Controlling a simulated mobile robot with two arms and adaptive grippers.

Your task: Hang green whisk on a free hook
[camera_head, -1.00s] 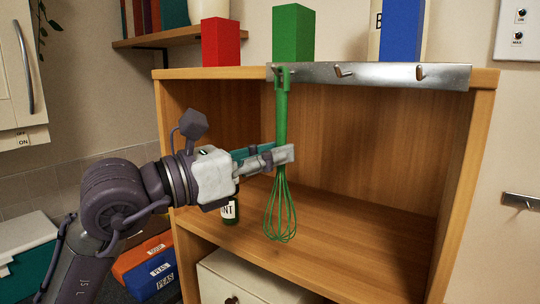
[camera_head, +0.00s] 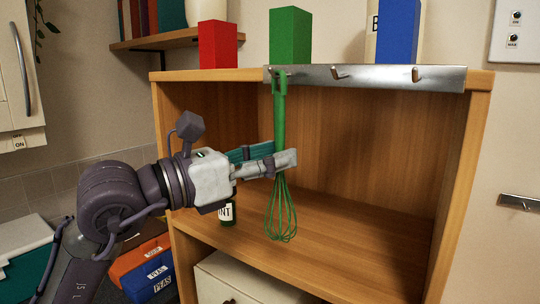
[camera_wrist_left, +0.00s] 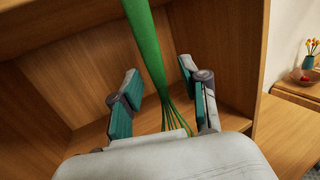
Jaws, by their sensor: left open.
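The green whisk (camera_head: 280,118) hangs upright, wires down, its top loop at the left hook of the metal rail (camera_head: 375,78). In the left wrist view the whisk handle (camera_wrist_left: 146,50) runs down between the fingers. My left gripper (camera_head: 272,158) is open around the lower handle, with a teal-padded finger on each side; in the left wrist view the gripper (camera_wrist_left: 158,95) shows gaps between pads and handle. The rail's middle hook (camera_head: 340,72) and right hook (camera_head: 416,74) are empty. My right gripper is not in view.
The rail is on the front top edge of a wooden shelf unit (camera_head: 482,130). A red block (camera_head: 217,45), a green block (camera_head: 290,36) and a blue block (camera_head: 399,32) stand on top. A dark bottle (camera_head: 228,212) stands inside behind my gripper. Another rail (camera_head: 520,202) is at right.

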